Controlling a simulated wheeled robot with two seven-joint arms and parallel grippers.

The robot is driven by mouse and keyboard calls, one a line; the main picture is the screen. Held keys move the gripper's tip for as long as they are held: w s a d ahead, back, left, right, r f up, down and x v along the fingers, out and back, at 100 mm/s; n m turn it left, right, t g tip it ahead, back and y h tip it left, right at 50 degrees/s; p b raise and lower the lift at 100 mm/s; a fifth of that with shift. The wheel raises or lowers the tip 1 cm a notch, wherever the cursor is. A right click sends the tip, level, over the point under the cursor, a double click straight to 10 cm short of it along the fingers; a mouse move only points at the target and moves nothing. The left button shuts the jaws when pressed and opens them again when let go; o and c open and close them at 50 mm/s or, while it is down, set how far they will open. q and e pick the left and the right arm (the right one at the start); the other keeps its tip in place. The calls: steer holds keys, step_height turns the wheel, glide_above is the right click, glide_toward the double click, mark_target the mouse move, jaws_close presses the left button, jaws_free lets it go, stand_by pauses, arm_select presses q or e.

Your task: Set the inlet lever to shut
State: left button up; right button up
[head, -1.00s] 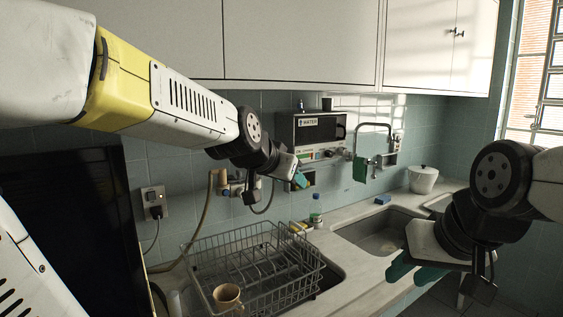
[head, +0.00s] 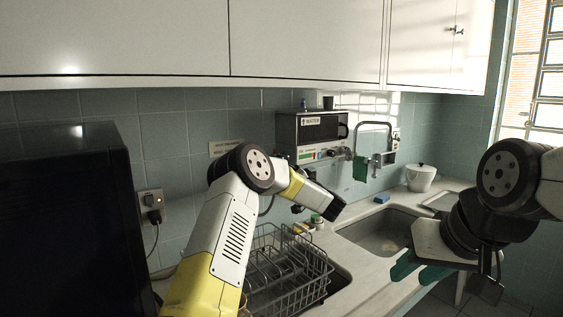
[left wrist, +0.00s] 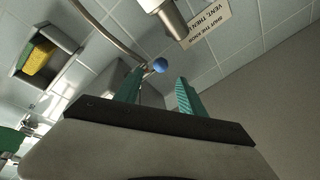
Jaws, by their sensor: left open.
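A round blue knob (left wrist: 160,65), which looks like the end of the inlet lever, shows in the left wrist view. It appears between and just beyond the fingertips of my open left gripper (left wrist: 158,84), closer to the left finger. I cannot tell whether they touch. The lever's angle is not clear. In the head view my left arm covers the wall pipework, and the left fingers do not show. My right gripper (head: 420,271) is at the lower right of the head view, with its teal fingers apart and empty, over the counter's front edge.
A sign (left wrist: 207,24) about shutting and venting is on the tiled wall. A wall-mounted water unit (head: 318,135) is right of my left arm. Below are a wire dish rack (head: 290,275), a sink (head: 380,235), a blue sponge (head: 381,198) and a white pot (head: 421,178). A black appliance (head: 70,210) stands left.

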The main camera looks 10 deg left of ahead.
arm_select(q)
steer(key=shift+g+y, duration=0.3)
steer(key=x, duration=0.7)
steer(key=shift+w+a+f, duration=0.15)
steer(key=shift+a, duration=0.2)
jaws_close()
steer(key=shift+r, duration=0.25)
stand_by(0.6)
